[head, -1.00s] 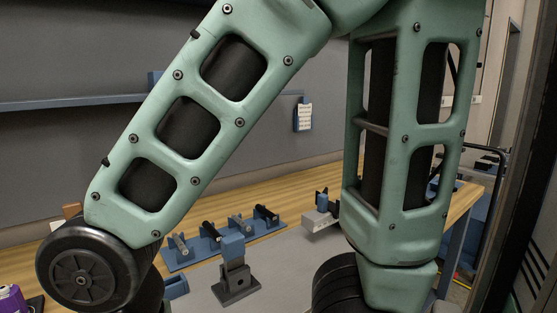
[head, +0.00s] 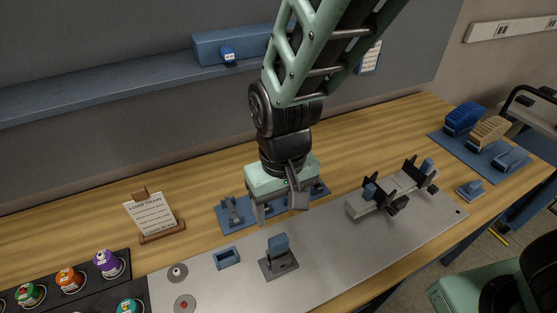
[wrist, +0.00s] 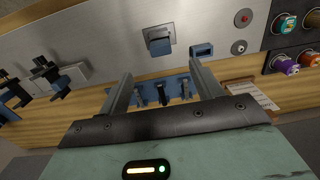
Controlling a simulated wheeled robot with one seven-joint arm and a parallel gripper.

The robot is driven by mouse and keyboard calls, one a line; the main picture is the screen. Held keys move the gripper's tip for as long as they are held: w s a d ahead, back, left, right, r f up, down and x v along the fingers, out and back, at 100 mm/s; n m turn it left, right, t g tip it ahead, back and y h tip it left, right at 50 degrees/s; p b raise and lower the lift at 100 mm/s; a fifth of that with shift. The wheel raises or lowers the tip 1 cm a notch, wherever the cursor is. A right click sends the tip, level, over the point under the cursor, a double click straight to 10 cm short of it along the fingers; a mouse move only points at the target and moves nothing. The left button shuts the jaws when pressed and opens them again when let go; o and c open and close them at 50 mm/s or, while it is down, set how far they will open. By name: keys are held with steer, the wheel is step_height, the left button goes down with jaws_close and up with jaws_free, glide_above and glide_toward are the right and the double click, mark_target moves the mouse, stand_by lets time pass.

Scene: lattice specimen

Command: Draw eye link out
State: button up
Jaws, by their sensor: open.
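A blue rack (head: 222,222) on the table holds several upright grey and black links. It also shows in the wrist view (wrist: 174,80), with the dark links (wrist: 162,95) standing in a row. I cannot tell for certain which one is the eye link. My gripper (head: 281,212) is above the rack, pointing down, and hides its middle in the head view. In the wrist view my gripper's two fingers (wrist: 161,72) are wide apart on either side of the links, with nothing held between them.
A blue block on a dark stand (head: 279,262) and a small blue tray (head: 227,259) are in front of the rack. A grey fixture with black clamps (head: 392,190) is at right. A sign (head: 151,216) and coloured spools (head: 70,279) are at left. The metal plate's front is mostly clear.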

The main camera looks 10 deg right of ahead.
mark_target(278, 247)
steer(key=f, duration=1.6)
steer(key=shift+w+a+f+b, duration=0.2)
steer(key=shift+w+b, duration=0.1)
steer(key=shift+w, duration=0.1)
steer(key=c, duration=1.2)
steer(key=o, duration=0.4)
steer(key=shift+c, duration=1)
